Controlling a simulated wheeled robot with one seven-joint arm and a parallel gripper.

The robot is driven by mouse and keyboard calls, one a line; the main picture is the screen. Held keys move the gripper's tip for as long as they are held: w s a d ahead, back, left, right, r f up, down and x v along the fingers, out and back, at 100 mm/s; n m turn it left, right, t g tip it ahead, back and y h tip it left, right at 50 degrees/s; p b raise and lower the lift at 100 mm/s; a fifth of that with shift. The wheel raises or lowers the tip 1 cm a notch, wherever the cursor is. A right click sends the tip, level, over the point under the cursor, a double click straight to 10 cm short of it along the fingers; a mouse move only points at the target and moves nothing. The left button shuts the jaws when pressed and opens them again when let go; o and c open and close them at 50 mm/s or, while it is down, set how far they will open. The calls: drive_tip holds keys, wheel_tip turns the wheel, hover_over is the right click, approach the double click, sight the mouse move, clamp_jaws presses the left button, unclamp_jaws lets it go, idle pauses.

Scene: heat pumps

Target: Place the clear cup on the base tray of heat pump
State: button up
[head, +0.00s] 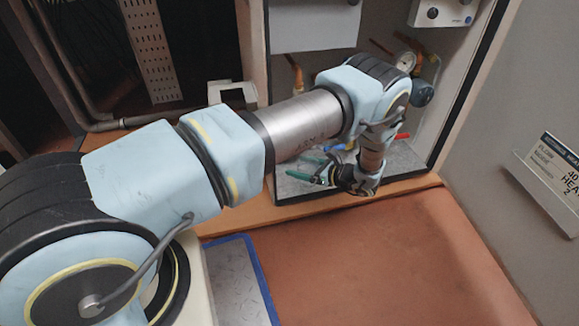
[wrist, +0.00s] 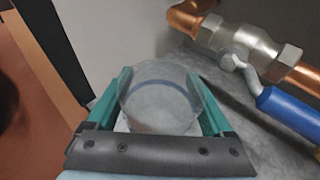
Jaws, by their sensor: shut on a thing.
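The clear cup (wrist: 160,98) is see-through and sits between the two green fingers of my gripper (wrist: 160,100) in the wrist view. My gripper is shut on it, with a finger on each side. Grey mottled surface shows through and around the cup; I cannot tell whether the cup touches it. In the head view my gripper (head: 312,174) reaches into the open heat pump cabinet, low over its grey base tray (head: 407,157). The cup cannot be made out in the head view.
A copper pipe with a metal valve (wrist: 240,45) and blue lever (wrist: 290,110) lies right of the cup. The cabinet stands on a wooden ledge (head: 405,187). A blue-edged grey platform (head: 237,275) is on the floor.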

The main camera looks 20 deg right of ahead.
drive_tip(key=w+a, duration=0.1)
drive_tip(key=w+a+b, duration=0.1)
drive_tip(key=w, duration=0.1)
drive_tip(key=shift+w+a+f+b, duration=0.1)
drive_tip(key=shift+w+f+b, duration=0.1)
drive_tip(key=shift+f+b, duration=0.2)
drive_tip(key=shift+w+a+f+b, duration=0.1)
drive_tip(key=shift+w+f+b, duration=0.05)
drive_tip(key=shift+f+b, duration=0.2)
drive_tip(key=o, duration=1.1)
drive_tip(key=shift+f, duration=0.1)
